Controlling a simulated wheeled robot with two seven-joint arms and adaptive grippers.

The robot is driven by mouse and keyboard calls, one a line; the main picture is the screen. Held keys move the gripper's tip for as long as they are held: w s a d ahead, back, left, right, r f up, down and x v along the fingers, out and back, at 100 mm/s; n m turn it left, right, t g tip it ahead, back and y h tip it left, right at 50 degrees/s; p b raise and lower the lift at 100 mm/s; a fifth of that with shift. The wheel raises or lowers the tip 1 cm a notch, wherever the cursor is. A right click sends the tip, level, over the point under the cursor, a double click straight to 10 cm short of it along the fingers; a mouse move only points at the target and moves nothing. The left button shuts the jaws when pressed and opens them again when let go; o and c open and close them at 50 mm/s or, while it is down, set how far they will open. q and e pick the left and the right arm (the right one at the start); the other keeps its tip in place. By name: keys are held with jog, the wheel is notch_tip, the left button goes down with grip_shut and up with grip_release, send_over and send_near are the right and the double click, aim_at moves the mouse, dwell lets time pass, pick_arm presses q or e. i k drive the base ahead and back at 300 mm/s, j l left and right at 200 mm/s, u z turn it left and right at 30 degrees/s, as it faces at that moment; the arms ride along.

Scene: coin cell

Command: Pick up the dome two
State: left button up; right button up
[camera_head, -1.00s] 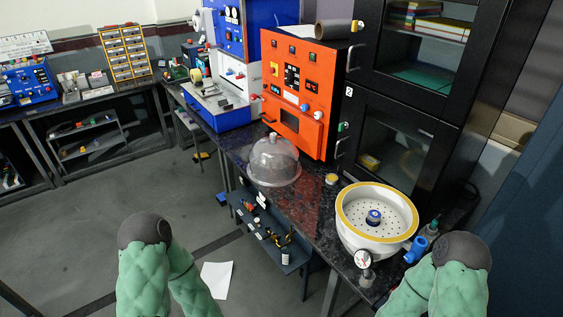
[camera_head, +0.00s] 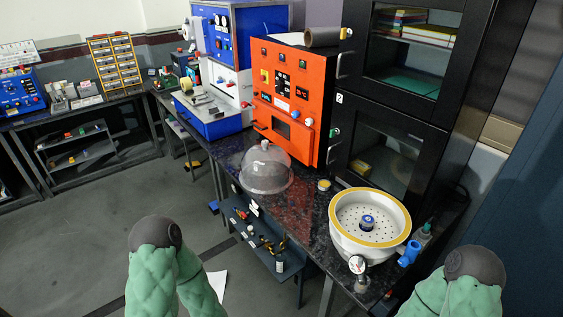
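A clear glass dome (camera_head: 266,170) with a knob on top stands on the dark speckled bench, in front of the orange machine. My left arm, in green padding, comes up at the bottom left of the dome, and my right arm at the bottom right corner. Both are apart from the dome. Neither gripper's fingers show, so I cannot see what they hold.
A white bowl with a yellow rim (camera_head: 335,222) stands right of the dome, with a gauge (camera_head: 358,265) and a blue valve (camera_head: 409,253) beside it. The orange machine (camera_head: 290,95) and black cabinet (camera_head: 395,140) stand behind. A lower shelf (camera_head: 265,250) holds small parts.

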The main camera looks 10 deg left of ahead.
aim_at(266, 169)
jog(key=i+j+z, duration=0.15)
jog(key=z, duration=0.35)
jog(key=i+j+z, duration=0.1)
jog(key=j+z, duration=0.6)
jog(key=z, duration=0.25)
jog(key=i+j, duration=0.05)
